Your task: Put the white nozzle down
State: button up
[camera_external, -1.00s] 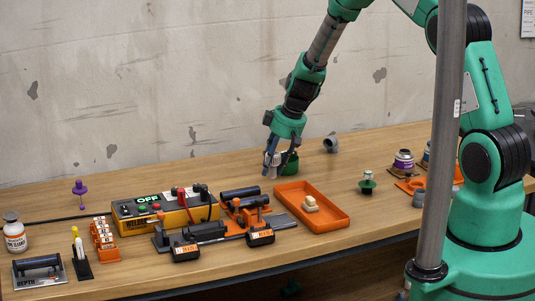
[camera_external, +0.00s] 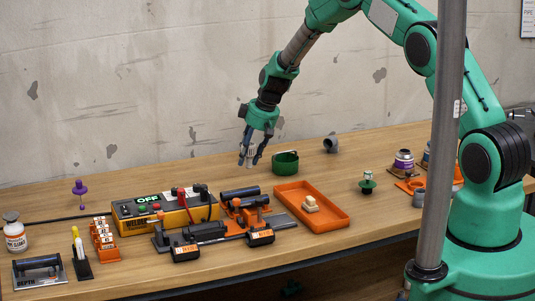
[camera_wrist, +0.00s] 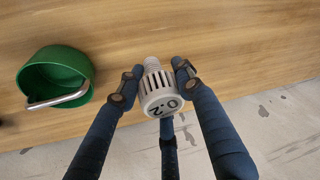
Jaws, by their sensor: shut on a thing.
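The white nozzle (camera_wrist: 158,92) is a small slotted cylinder with dark marking that looks like "0.2" and a threaded end. My gripper (camera_wrist: 153,84) is shut on it, its dark blue fingers on either side. In the external view my gripper (camera_external: 249,162) hangs above the back of the wooden bench, left of a green cup (camera_external: 285,167). The nozzle appears pale and small between the fingers there (camera_external: 247,158). In the wrist view the green cup (camera_wrist: 36,80) lies to the left of the nozzle, apart from it, with a metal bar across its opening.
An orange tray (camera_external: 335,222) with a pale block stands in front of the cup. A yellow welder box (camera_external: 165,217) and orange clamps stand to the left. A grey elbow pipe (camera_external: 331,143) lies at the back. Bare bench (camera_external: 215,168) lies below and left of my gripper.

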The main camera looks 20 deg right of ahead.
jog(key=shift+w+a, duration=0.1)
jog(key=shift+w, duration=0.35)
jog(key=shift+f, duration=1.8)
jog(key=shift+f+b, duration=0.1)
jog(key=shift+b, duration=0.3)
jog(key=o, duration=1.1)
jog(key=shift+r, duration=0.45)
jog(key=p+v, duration=0.1)
jog(key=v, duration=1)
jog(key=shift+s+r, duration=0.1)
jog(key=shift+r, duration=0.1)
